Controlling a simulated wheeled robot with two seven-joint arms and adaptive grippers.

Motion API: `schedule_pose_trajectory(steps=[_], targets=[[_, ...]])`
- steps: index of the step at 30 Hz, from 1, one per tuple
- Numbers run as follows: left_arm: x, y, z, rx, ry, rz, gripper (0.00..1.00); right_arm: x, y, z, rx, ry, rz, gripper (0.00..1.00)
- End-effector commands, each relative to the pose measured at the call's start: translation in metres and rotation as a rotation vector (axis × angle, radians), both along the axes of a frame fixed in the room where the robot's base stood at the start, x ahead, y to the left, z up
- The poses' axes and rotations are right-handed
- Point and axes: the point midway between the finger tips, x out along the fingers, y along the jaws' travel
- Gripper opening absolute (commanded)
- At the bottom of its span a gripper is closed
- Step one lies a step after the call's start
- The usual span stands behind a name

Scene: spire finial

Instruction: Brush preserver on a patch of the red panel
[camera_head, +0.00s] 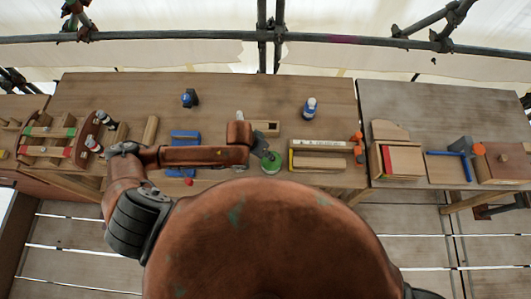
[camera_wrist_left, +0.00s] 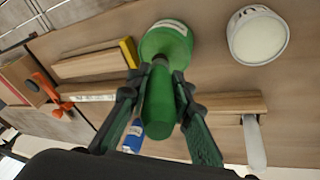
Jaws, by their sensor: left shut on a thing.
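My left gripper (camera_head: 264,152) reaches over the middle of the bench. In the left wrist view its fingers (camera_wrist_left: 160,100) are shut on the narrow part of a green thing (camera_wrist_left: 165,42), whose wide round end bears a pale label. The green thing also shows in the head view (camera_head: 271,164); I cannot tell whether it is a bottle or a pot with a handle. A round white tub (camera_wrist_left: 258,37) with a cream top stands beside it. A red strip (camera_head: 47,151) lies in a wooden rack at far left; another red panel (camera_head: 388,160) is on the right bench. My right gripper is not in view.
A blue-and-white bottle (camera_head: 310,107) and a small dark-blue object (camera_head: 189,98) stand at the back. An orange clamp (camera_head: 357,142) sits at the bench's right edge.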

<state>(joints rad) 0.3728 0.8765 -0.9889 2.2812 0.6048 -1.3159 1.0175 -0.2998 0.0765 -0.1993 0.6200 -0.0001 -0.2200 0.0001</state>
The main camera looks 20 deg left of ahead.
Motion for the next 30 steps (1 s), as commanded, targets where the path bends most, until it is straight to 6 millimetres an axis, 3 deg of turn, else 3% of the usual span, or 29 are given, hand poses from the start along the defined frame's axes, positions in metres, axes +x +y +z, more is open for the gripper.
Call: schedule_pose_trajectory(steps=[30], targets=[[0.0, -0.0002, -0.0065, 0.0, 0.0, 0.0, 0.0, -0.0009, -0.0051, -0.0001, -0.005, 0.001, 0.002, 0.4]])
